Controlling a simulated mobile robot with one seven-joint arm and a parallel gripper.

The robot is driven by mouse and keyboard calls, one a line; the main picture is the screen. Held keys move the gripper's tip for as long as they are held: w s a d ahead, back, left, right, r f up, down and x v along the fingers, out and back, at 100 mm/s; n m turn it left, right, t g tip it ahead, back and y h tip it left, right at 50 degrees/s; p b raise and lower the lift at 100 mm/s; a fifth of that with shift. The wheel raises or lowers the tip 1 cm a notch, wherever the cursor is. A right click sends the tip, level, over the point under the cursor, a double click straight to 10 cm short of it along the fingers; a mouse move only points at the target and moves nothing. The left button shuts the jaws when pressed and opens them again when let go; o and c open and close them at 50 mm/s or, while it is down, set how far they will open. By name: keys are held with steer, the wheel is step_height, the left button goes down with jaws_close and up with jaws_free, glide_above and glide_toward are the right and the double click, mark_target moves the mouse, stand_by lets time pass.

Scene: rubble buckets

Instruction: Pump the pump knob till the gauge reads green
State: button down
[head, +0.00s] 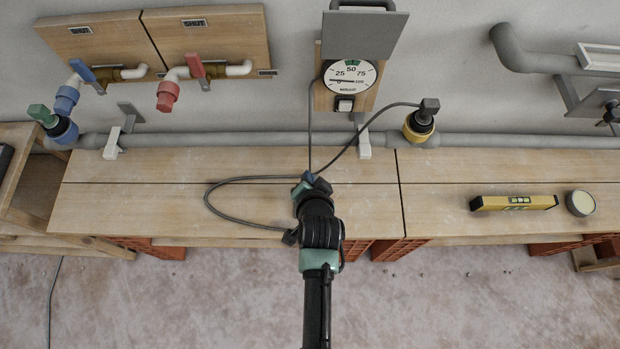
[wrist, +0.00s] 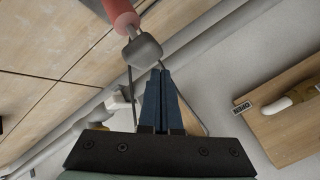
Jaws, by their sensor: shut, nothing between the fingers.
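The round white gauge (head: 349,76) is on a wooden board on the back wall. It has a green mark at the top by 50. Its needle is too small to read surely, but it does not appear to point at the green. My gripper (head: 316,185) is over the front of the bench, below the gauge in the picture. In the wrist view its blue fingers (wrist: 160,72) are together and empty. A red cylinder (wrist: 119,13) with a grey block (wrist: 143,51) shows just beyond the fingertips. I cannot tell whether this is the pump knob or whether they touch.
Red (head: 197,66) and blue (head: 82,71) valve handles are at upper left. A dark cable (head: 232,181) loops over the bench (head: 130,190). A yellow level (head: 513,202) and a round tin (head: 580,203) lie at right.

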steer(key=shift+f, duration=0.15)
steer(key=shift+f, duration=0.3)
stand_by(0.3)
steer(key=shift+f+b, duration=1.7)
steer(key=shift+f, duration=0.2)
stand_by(1.3)
steer(key=shift+r, duration=0.1)
steer(key=shift+r+p, duration=2.2)
steer(key=shift+r, duration=0.1)
step_height(320, 180, up, 5)
steer(key=p, duration=0.5)
